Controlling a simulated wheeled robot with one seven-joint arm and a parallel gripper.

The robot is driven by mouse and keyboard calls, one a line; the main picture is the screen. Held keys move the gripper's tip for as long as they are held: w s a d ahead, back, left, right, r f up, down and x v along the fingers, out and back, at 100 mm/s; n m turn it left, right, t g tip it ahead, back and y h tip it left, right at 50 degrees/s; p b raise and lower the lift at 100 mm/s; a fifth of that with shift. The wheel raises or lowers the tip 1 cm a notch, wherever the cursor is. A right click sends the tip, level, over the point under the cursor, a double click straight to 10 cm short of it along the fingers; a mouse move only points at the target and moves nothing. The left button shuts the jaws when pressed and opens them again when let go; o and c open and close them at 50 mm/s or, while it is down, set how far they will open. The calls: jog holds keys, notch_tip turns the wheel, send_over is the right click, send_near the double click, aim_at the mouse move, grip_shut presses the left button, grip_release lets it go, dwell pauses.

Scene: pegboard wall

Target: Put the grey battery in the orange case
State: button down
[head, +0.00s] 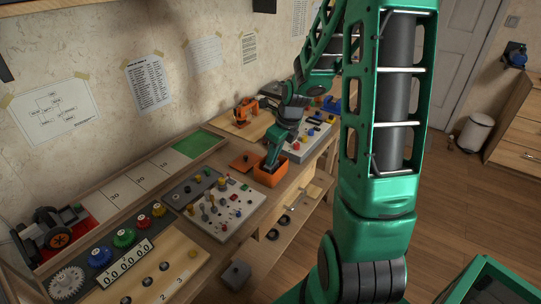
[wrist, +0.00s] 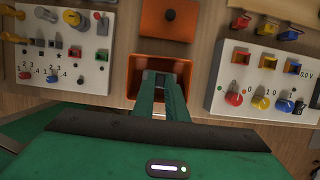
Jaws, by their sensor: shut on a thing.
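The orange case (head: 267,181) is an open box on the workbench. It also shows in the wrist view (wrist: 131,77), top centre. My gripper (head: 272,166) points down into its opening. In the wrist view my green fingers (wrist: 160,82) reach inside the case walls, shut on a small dark grey thing, which I take to be the grey battery (wrist: 158,77). The fingers hide most of it, and I cannot tell whether it touches the case floor.
An orange lid-like plate (head: 243,160) lies beside the case on the wall side. A white board with pegs (head: 228,208) stands to the left, and a panel with coloured knobs (wrist: 262,85) to the right.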

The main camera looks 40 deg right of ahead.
jog(key=shift+f, duration=0.15)
jog(key=c, duration=1.8)
grip_release()
jog(key=shift+a, duration=0.1)
jog(key=shift+o, duration=0.2)
jog(key=shift+r, duration=0.5)
jog(key=v, duration=1.1)
jog(key=s+a+n+g, duration=0.1)
jog(key=s+a+n, duration=0.1)
jog(key=s+n, duration=1)
jog(key=s+a+n+g+h, duration=0.1)
jog(key=s+a+n+g, duration=0.1)
jog(key=s+n, duration=1.1)
jog(key=shift+s+r+n, duration=0.3)
jog(key=shift+r, duration=0.1)
